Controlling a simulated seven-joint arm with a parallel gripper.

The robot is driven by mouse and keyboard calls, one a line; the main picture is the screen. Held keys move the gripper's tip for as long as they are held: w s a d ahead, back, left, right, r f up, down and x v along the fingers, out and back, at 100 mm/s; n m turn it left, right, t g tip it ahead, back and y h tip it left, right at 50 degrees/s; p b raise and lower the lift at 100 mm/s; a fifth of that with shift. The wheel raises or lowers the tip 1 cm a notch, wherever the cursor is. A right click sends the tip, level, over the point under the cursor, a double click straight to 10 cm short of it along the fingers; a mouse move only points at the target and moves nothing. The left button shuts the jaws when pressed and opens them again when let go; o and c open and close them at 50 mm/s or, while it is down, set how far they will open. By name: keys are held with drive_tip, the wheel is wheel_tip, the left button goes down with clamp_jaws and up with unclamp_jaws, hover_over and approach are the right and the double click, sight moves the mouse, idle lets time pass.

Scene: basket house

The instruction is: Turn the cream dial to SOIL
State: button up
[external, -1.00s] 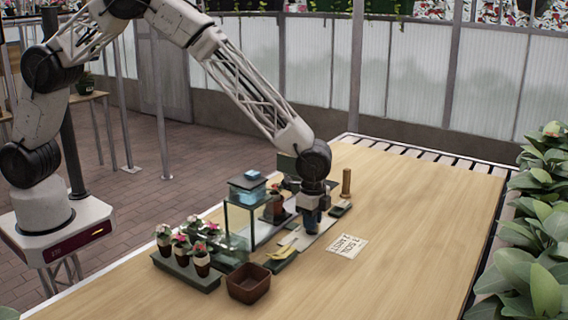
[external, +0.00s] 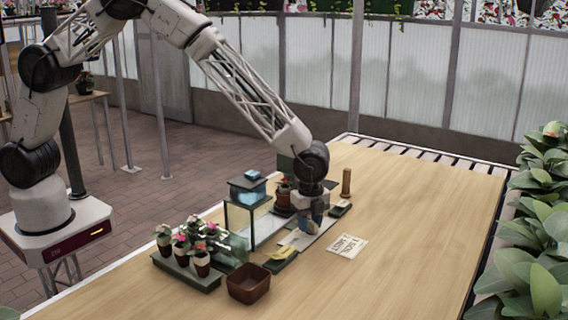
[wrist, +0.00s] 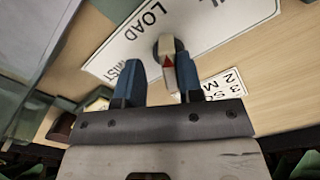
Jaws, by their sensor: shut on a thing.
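The cream dial (wrist: 167,45) shows in the wrist view with a red triangular mark, on a white plate (wrist: 125,42). The plate reads LOAD near the dial; a cut-off word ending in L is at the top right. I cannot tell which word the mark points at. My gripper (wrist: 162,68) has two blue fingers, one on each side of the dial, and is shut on it. In the external view my gripper (external: 313,222) points down at the plate, and its fingers mostly hide the dial.
A paper note (external: 346,245) lies right of the plate. A glass-sided stand (external: 246,210), a tray of potted flowers (external: 186,269) and a brown square pot (external: 248,284) are to the left. A wooden post (external: 346,183) stands behind. The table's right side is clear.

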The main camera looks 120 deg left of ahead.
drive_tip(key=shift+w+a+r, duration=0.2)
drive_tip(key=shift+a+r, duration=0.05)
drive_tip(key=shift+a, duration=0.5)
drive_tip(key=shift+o, duration=0.3)
drive_tip(key=shift+m, duration=0.3)
drive_tip(key=shift+o, duration=0.4)
drive_tip(key=shift+w+f+m, duration=0.1)
drive_tip(key=shift+f+m, duration=0.1)
drive_tip(key=shift+m, duration=0.3)
drive_tip(key=c, duration=0.3)
drive_tip(key=shift+a+r+m, duration=0.1)
drive_tip(key=shift+m, duration=0.6)
drive_tip(key=shift+d+m, duration=0.15)
drive_tip(key=shift+m, duration=0.65)
drive_tip(key=shift+d+m, duration=0.15)
drive_tip(key=shift+m, duration=0.65)
drive_tip(key=shift+c, duration=0.2)
drive_tip(key=o, duration=1.4)
drive_tip(key=shift+d, duration=0.1)
